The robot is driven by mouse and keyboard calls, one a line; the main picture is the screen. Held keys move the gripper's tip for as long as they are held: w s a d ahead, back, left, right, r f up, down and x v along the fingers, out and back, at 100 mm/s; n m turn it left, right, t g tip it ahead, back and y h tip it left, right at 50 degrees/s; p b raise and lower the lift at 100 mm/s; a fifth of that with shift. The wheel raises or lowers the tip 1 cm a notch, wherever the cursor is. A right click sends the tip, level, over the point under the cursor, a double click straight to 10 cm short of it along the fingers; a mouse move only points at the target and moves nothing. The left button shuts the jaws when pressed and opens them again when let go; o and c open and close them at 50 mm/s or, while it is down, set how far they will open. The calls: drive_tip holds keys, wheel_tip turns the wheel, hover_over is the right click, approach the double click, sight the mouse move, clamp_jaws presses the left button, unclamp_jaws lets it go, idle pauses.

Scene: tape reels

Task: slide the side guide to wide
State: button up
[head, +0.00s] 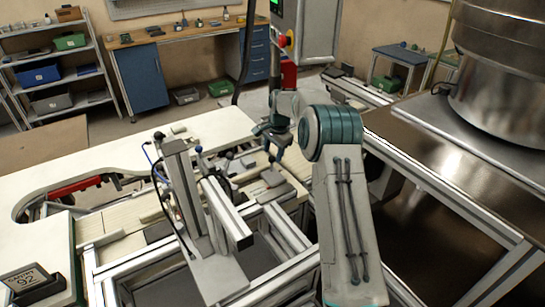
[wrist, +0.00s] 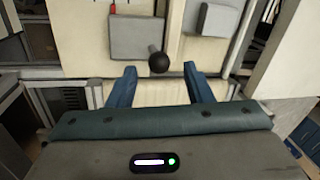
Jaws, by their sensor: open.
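In the wrist view a round black knob (wrist: 159,63) on a short stem stands beside a grey plate (wrist: 137,38), which seems to be part of the side guide. My gripper (wrist: 160,69) is open, with one blue finger on each side of the knob. The fingertips lie apart from the knob, with clear gaps on both sides. A small red mark (wrist: 113,9) shows above the plate at the top edge. In the head view my gripper (head: 268,143) is over the conveyor's guide area; the knob there is hard to make out.
A second grey block (wrist: 205,20) lies right of the knob. In the head view an upright metal post (head: 183,195) with a beam (head: 228,212) stands left of my arm. Black-knobbed levers (head: 229,155) are close by. A steel bowl feeder (head: 505,90) stands right.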

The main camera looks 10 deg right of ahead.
wheel_tip(320, 180, up, 11)
drive_tip(key=s+d+b, duration=0.1)
drive_tip(key=shift+s+d+b, duration=0.15)
drive_tip(key=shift+s+b, duration=0.2)
drive_tip(key=shift+s, duration=0.05)
